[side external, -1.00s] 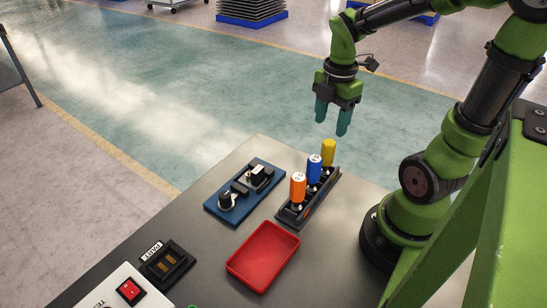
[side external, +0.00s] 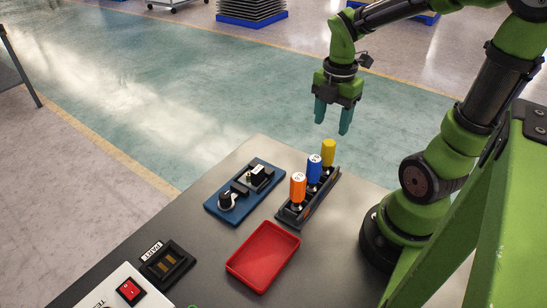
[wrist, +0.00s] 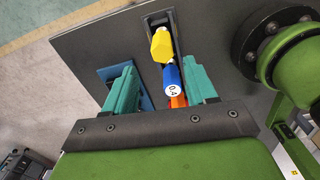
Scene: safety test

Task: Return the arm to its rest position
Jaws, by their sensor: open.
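My gripper (side external: 333,115) is open and empty, with teal fingers pointing down, high above the far end of the table. In the wrist view my gripper (wrist: 160,88) shows its two teal fingers spread apart, with the tools far below between them. A black rack (side external: 308,200) on the table holds an orange-handled tool (side external: 298,188), a blue-handled tool (side external: 314,170) and a yellow-handled tool (side external: 328,152), all upright. In the wrist view the yellow handle (wrist: 162,44) and the blue handle (wrist: 172,78) show clearly; the orange one is mostly hidden.
A blue plate (side external: 229,212) with black fixtures lies left of the rack. A red tray (side external: 263,256) is empty in front. A black labelled dock (side external: 168,263) and a white box with a red switch (side external: 130,291) stand at front left. Air around my gripper is clear.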

